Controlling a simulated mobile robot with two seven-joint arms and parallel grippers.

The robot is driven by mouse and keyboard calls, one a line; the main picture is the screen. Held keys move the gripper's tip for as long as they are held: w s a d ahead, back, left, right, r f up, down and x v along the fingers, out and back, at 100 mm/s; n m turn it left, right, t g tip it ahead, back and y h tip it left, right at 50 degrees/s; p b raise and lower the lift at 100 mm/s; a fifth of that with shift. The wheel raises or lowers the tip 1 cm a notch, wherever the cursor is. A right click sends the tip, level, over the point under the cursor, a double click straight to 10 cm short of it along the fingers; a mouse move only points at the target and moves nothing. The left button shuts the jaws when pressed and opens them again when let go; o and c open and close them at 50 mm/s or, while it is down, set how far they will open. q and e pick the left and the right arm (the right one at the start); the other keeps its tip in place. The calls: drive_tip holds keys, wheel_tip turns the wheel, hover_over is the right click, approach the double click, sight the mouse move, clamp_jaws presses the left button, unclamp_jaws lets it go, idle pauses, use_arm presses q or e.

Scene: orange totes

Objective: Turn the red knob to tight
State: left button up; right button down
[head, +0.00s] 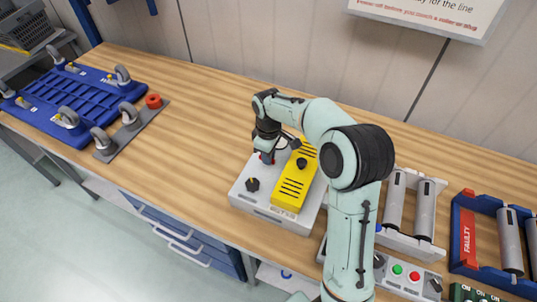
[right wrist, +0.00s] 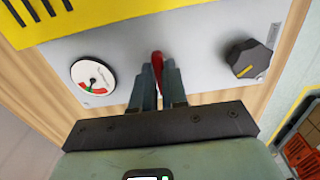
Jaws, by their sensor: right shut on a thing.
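The red knob (right wrist: 157,58) shows in the right wrist view as a thin red shape between the fingers of my right gripper (right wrist: 158,72), which is shut on it. In the head view, my right gripper (head: 267,153) reaches down onto the light grey box, and a bit of red shows at its fingertips. The fingers hide most of the knob, so its setting cannot be read. The grey box (right wrist: 205,55) also carries a round dial gauge (right wrist: 93,77) and a black knob (right wrist: 250,60) with a yellow mark. My left gripper is not in view.
A yellow slotted cover (head: 291,188) with a black knob lies on the grey box. Metal cylinders (head: 425,210), a button panel (head: 405,277) and a tray marked FAULTY (head: 467,240) stand at the right. The table's middle is clear.

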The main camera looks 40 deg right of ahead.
idle(0.3)
drive_tip(key=c, duration=1.2)
unclamp_jaws()
drive_tip(key=shift+o, duration=0.2)
drive_tip(key=shift+r, duration=0.15)
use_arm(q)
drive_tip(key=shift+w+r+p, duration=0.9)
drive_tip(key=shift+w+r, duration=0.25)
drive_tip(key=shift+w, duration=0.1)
use_arm(e)
wheel_tip(320, 180, up, 13)
